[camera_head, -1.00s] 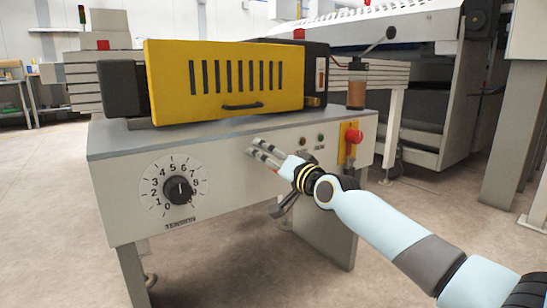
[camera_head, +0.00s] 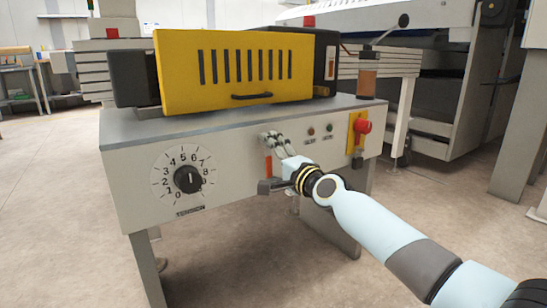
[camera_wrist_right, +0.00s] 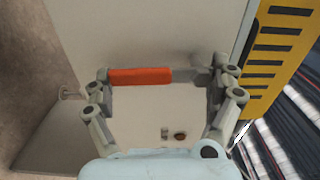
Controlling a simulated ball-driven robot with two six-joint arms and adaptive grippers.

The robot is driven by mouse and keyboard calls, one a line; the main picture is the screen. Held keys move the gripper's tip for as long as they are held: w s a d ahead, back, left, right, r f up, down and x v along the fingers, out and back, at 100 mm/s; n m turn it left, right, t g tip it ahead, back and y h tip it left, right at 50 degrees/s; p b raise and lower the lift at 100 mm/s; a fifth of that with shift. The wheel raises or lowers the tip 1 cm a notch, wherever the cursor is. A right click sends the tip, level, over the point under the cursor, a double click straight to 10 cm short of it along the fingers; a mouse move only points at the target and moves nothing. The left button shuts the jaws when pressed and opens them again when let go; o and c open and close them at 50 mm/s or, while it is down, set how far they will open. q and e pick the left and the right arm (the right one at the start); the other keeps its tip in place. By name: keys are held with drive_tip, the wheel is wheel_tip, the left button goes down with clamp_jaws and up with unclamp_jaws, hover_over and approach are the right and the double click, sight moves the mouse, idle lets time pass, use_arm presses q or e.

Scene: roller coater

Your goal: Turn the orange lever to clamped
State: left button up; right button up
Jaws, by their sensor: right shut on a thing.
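The orange lever (camera_wrist_right: 140,76) lies crosswise in the right wrist view, with a grey end piece at its right. It also shows as a small upright orange strip in the head view (camera_head: 268,166), on the front panel of the machine. My right gripper (camera_head: 270,164) is at the panel, one finger above the lever and one below. In the right wrist view its fingers (camera_wrist_right: 161,72) stand at the two ends of the lever and hold it lengthwise. Any clamp markings are hidden or too small to read. My left gripper is out of view.
A numbered dial (camera_head: 188,179) is on the panel to the left of the lever. A red knob on a yellow plate (camera_head: 361,128) is to the right. A yellow slotted guard (camera_head: 235,72) stands above on the machine top. Open floor lies in front.

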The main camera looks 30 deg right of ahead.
drive_tip(key=shift+a+f+m, duration=0.15)
drive_tip(key=shift+f+m, duration=0.05)
drive_tip(key=shift+m, duration=0.1)
drive_tip(key=o, duration=1.4)
drive_tip(key=shift+r, duration=0.1)
drive_tip(key=s, duration=0.7)
drive_tip(key=shift+s+d, duration=0.25)
drive_tip(key=shift+d, duration=0.05)
